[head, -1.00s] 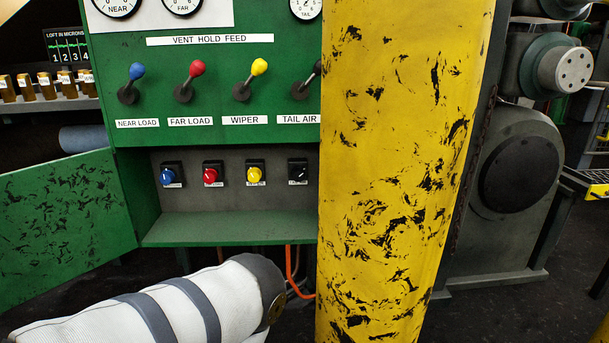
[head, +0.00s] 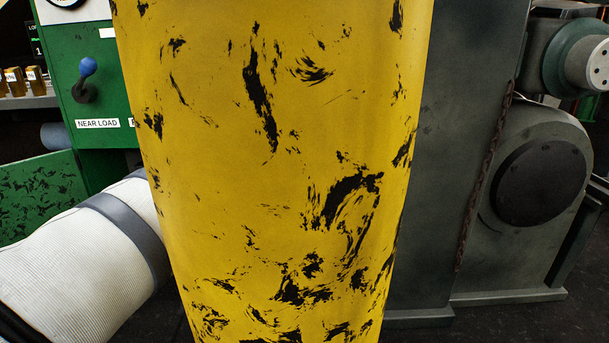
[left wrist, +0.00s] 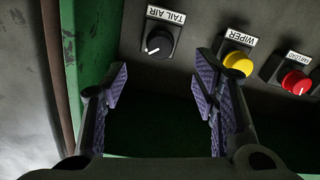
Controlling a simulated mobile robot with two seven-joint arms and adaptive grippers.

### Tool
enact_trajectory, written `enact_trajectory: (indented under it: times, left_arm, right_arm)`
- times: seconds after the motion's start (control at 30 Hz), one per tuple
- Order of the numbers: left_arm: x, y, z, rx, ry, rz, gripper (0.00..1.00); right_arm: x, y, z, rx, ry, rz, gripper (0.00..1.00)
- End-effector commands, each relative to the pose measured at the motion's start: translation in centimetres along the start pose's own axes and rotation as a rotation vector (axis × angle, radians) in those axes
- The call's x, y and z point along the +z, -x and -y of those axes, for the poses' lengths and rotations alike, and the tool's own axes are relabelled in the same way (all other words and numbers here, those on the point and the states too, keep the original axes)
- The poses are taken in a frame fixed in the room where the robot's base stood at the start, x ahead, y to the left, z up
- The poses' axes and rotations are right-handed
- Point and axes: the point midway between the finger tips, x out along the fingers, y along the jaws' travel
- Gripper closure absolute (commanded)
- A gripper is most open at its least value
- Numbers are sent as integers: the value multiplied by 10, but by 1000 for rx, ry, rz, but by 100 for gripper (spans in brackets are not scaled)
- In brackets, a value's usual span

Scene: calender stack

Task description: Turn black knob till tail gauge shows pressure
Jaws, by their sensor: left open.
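The black knob (left wrist: 158,43), labelled TAIL AIR, sits on the grey panel in the left wrist view, where the labels appear upside down. Its white mark points to the lower left of that picture. My left gripper (left wrist: 160,88) is open and empty, with its two purple-padded fingers apart. The knob appears beyond the fingertips, in line with the gap between them; no contact shows. In the head view the black knob, the tail gauge and my left gripper are hidden behind the yellow post. My right gripper is in neither view.
The scuffed yellow post (head: 275,190) fills the middle of the head view. The yellow WIPER knob (left wrist: 238,63) and a red knob (left wrist: 296,82) sit beside the black one. The blue NEAR LOAD lever (head: 86,75) shows at left. A green wall (left wrist: 95,50) stands close to my left finger.

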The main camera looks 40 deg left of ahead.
Motion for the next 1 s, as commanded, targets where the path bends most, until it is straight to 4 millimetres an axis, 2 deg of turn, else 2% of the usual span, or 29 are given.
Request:
enact_trajectory:
  times: [0.17,0.4,0.6,0.73,0.97,1.0]
  left_arm:
    - [2,-13,2,-2,-2,0,46]
    - [8,-73,3,-2,-5,2,46]
    - [8,-110,3,-2,-5,4,46]
    - [4,-119,2,-2,-3,5,46]
    - [1,-120,1,-1,-2,3,46]
    - [1,-120,1,-1,-2,3,53]
  right_arm:
    - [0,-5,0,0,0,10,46]
    - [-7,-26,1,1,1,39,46]
    - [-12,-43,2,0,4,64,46]
    - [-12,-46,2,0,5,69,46]
    - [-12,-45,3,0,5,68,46]
    - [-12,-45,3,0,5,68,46]
